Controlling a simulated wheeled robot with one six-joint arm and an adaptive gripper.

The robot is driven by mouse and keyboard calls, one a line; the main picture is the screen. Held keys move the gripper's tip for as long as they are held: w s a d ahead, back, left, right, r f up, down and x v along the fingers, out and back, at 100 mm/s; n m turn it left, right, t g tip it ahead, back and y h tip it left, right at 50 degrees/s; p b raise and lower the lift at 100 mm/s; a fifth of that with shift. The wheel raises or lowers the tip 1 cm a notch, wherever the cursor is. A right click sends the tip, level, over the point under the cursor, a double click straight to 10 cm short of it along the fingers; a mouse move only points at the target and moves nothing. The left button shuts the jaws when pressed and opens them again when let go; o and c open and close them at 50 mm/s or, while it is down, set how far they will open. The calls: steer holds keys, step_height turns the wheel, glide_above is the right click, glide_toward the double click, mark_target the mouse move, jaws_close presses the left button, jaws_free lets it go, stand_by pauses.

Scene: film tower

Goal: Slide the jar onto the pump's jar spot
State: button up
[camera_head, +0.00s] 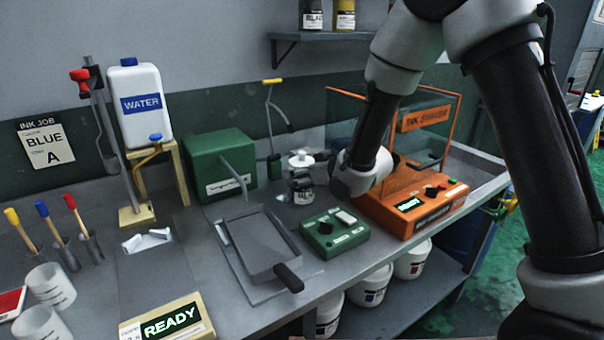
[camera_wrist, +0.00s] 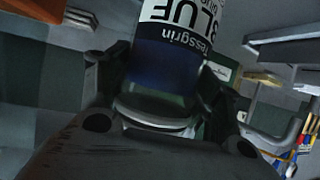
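The pump (camera_head: 272,130) appears to be the upright stand with a yellow handle, behind and left of the jar. I cannot make out its jar spot clearly.
A green control box (camera_head: 334,232) sits in front, and a grey tray (camera_head: 258,245) front left. The orange ink shaker (camera_head: 410,198) is on the right, close to my wrist. A green box (camera_head: 217,164) stands left of the pump.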

steer(key=o, duration=0.4)
